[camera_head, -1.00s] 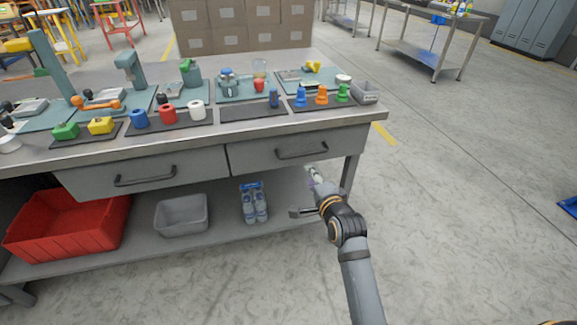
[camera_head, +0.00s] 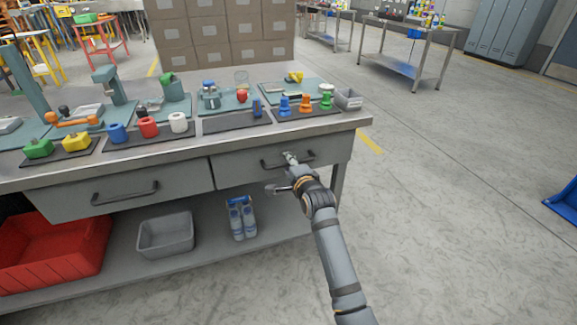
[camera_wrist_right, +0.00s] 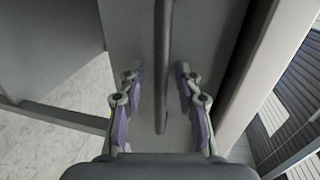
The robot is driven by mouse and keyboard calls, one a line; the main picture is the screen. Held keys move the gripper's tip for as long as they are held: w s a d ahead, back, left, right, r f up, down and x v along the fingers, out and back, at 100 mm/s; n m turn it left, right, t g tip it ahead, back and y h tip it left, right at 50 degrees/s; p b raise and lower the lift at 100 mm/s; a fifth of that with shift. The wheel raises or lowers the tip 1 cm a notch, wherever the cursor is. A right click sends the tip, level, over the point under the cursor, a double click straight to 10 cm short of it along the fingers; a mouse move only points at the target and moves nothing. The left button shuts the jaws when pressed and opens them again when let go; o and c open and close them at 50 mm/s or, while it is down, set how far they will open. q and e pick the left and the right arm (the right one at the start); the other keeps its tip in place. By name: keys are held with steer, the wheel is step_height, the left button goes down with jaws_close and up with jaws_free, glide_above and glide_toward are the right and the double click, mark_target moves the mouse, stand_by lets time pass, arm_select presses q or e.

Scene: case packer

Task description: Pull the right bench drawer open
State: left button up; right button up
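The right bench drawer (camera_head: 240,172) is a grey front under the worktop, and it looks shut. Its dark bar handle (camera_head: 301,160) runs across the middle. My right gripper (camera_head: 289,157) is at the drawer front, at the handle in the head view. In the right wrist view, the gripper (camera_wrist_right: 158,80) is open, with one finger on each side of the handle bar (camera_wrist_right: 162,75). Gaps show between the bar and both fingers. My left gripper is in neither view.
The left drawer (camera_head: 120,188) is shut beside it. A red bin (camera_head: 60,262), a grey bin (camera_head: 166,236) and bottles (camera_head: 241,217) stand on the shelf below. Coloured parts sit on the worktop near its front edge.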

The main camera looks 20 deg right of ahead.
jaws_close()
